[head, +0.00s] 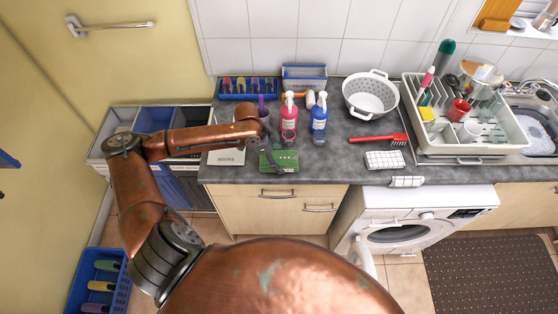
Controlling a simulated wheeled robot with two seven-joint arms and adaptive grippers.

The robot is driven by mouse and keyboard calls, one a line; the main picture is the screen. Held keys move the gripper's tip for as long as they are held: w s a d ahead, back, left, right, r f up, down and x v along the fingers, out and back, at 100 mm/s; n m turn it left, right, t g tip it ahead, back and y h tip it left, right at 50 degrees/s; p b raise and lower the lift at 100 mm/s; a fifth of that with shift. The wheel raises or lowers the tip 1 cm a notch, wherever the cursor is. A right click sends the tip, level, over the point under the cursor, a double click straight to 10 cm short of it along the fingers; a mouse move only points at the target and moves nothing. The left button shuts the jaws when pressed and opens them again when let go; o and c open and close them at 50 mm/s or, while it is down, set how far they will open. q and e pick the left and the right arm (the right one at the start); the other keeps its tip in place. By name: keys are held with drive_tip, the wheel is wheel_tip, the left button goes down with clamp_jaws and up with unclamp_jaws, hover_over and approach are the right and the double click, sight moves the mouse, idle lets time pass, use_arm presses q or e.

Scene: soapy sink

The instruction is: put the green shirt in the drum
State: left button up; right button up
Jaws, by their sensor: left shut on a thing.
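A flat, folded-looking green thing (286,162), which I take to be the green shirt, is at the front of the grey counter. My left gripper (276,162) points down onto it and is shut on it; the fingertips are small and partly hidden. Whether the green thing touches the counter I cannot tell. The white washing machine (461,199) stands under the counter to the right. Its dark round drum opening (398,234) faces the front, seen steeply from above, so the inside is hidden. My right gripper is not in view.
Pink (288,124) and blue (319,124) bottles stand just behind the green thing. A white colander (371,92), red brush (377,139), checked cloth (384,160) and dish rack (430,146) are to the right. A dark mat (490,275) lies on the floor.

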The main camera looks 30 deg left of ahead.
use_arm(q)
drive_tip(key=shift+r, duration=0.5)
drive_tip(key=s+r, duration=0.1)
drive_tip(key=r, duration=0.1)
drive_tip(key=s+a+r, duration=0.1)
drive_tip(key=r, duration=0.1)
drive_tip(key=s+a+r, duration=0.1)
drive_tip(key=r, duration=0.1)
drive_tip(key=shift+s+a+r, duration=0.25)
drive_tip(key=shift+s+r, duration=0.05)
drive_tip(key=shift+r, duration=0.05)
drive_tip(key=s+a+r+p, duration=0.3)
drive_tip(key=s+a+r, duration=0.1)
drive_tip(key=s, duration=0.4)
drive_tip(key=shift+s+a+r, duration=0.25)
drive_tip(key=shift+a+r, duration=0.05)
drive_tip(key=shift+r, duration=0.15)
